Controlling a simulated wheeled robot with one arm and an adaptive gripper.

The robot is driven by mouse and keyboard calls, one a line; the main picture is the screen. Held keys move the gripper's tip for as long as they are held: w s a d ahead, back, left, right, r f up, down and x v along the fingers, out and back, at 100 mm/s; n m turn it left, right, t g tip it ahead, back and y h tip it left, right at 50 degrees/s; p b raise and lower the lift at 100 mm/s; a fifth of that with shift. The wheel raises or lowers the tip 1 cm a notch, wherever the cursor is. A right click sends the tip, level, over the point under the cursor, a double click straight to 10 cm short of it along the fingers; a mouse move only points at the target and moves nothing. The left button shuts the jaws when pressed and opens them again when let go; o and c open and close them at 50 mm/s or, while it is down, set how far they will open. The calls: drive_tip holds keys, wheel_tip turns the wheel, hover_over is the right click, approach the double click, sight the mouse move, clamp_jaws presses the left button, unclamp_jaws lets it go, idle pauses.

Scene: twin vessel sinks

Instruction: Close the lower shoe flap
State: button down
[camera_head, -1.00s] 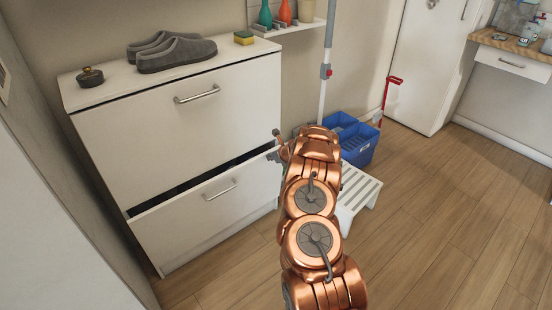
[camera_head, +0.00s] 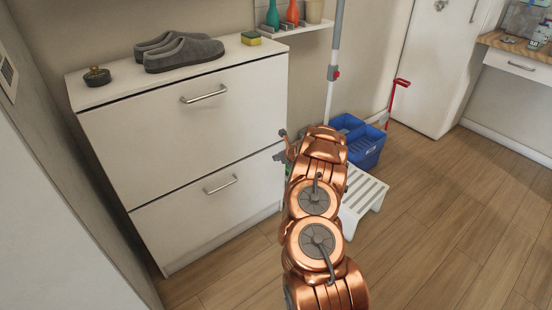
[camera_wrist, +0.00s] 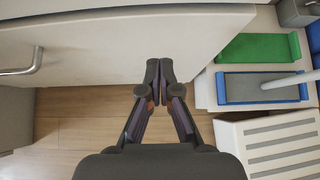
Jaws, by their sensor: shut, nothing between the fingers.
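The white shoe cabinet has an upper flap (camera_head: 180,130) and a lower flap (camera_head: 205,215), each with a silver bar handle. The lower flap now sits flush with the cabinet front, with only a thin dark seam above it. Its handle (camera_head: 221,185) is free. My gripper (camera_head: 281,144) is at the right edge of the cabinet front, partly hidden by my copper arm. In the wrist view my gripper (camera_wrist: 166,72) has its fingertips together, empty, beside a white panel edge (camera_wrist: 150,35); I cannot tell whether they touch it.
Grey shoes (camera_head: 184,53), a sponge (camera_head: 251,38) and a small dark pot (camera_head: 97,76) stand on the cabinet top. A white slatted stool (camera_head: 362,197) and blue bins (camera_head: 362,143) are right of my arm. The wooden floor (camera_head: 450,220) further right is clear.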

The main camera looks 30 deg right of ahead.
drive_tip(key=s+r, duration=0.5)
drive_tip(key=r, duration=0.4)
drive_tip(key=shift+s+d+r+p, duration=0.2)
drive_tip(key=shift+d+r+p, duration=0.1)
drive_tip(key=shift+r+p, duration=0.15)
